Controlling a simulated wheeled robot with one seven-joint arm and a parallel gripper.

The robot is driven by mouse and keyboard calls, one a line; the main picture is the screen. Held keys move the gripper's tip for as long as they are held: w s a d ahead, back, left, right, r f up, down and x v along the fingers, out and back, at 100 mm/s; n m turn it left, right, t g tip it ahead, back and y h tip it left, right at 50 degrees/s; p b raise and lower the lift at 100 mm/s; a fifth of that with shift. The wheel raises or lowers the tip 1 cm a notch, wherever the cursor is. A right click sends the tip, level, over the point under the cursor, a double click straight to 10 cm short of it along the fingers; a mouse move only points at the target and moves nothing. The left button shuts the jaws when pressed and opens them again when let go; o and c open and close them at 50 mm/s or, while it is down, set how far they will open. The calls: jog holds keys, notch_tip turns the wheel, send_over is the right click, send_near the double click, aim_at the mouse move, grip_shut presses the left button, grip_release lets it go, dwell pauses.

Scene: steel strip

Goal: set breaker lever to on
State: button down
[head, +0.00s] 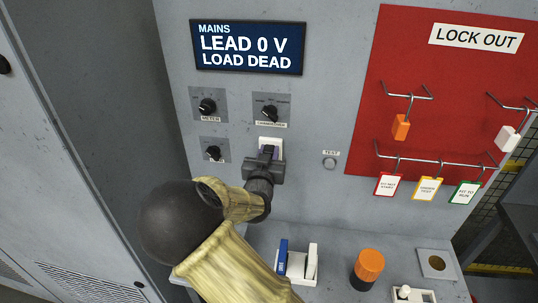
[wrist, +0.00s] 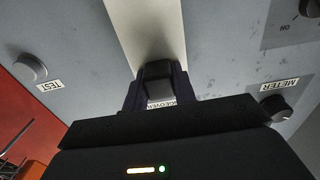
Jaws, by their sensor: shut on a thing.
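The breaker shows as a white plate (head: 277,142) on the grey panel, below the changeover knob (head: 269,113). The white plate also shows in the wrist view (wrist: 146,32), which is turned upside down. My gripper (head: 266,158) is at the plate, with its fingers on either side of a dark block (wrist: 157,82), which looks like the breaker lever. The fingers are shut on it. My gripper hides most of the lever in the head view, so I cannot tell its on or off position. The display (head: 248,47) reads "MAINS LEAD 0 V LOAD DEAD".
The meter knob (head: 207,106) and another knob (head: 213,153) are to the left. The test button (head: 329,163) is to the right. A red lock-out board (head: 400,75) holds hooks and tags. Below, a shelf (head: 335,265) carries a white holder and an orange-topped item (head: 369,263).

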jog(key=c, duration=1.1)
grip_release()
jog(key=shift+r, duration=0.2)
jog(key=s+b, duration=0.1)
jog(key=s, duration=0.4)
jog(key=s+a+b, duration=0.1)
jog(key=s+b, duration=0.1)
jog(key=s, duration=0.4)
jog(key=s+b, duration=0.1)
jog(key=s, duration=0.5)
jog(key=shift+s+a, duration=0.15)
jog(key=shift+s, duration=0.05)
